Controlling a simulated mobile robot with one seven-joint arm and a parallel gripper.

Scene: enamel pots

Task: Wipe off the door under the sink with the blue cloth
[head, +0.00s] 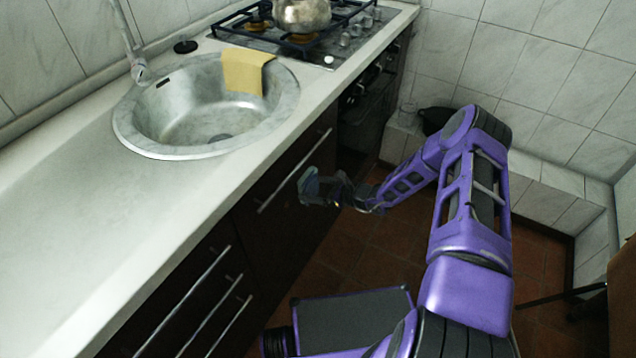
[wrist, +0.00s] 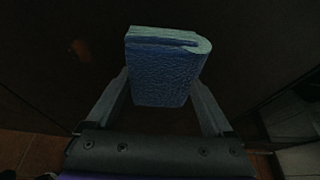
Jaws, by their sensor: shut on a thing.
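The blue cloth (wrist: 165,75) is folded and sits between the two fingers of my gripper (wrist: 163,88) in the wrist view. My gripper (head: 312,186) is shut on it. In the head view the cloth shows small and dim at the end of my arm, in front of the dark door under the sink (head: 278,215). The door has a long metal handle (head: 295,172). I cannot tell whether the cloth touches the door. A brownish spot (wrist: 82,48) shows faintly on the dark surface left of the cloth in the wrist view.
The sink (head: 205,115) is above, with a yellow cloth (head: 245,72) over its rim. A gas stove (head: 300,25) with a metal pot (head: 301,14) is behind. Drawers with several handles (head: 205,300) are at the lower left. The tiled floor (head: 345,250) is open right of the door.

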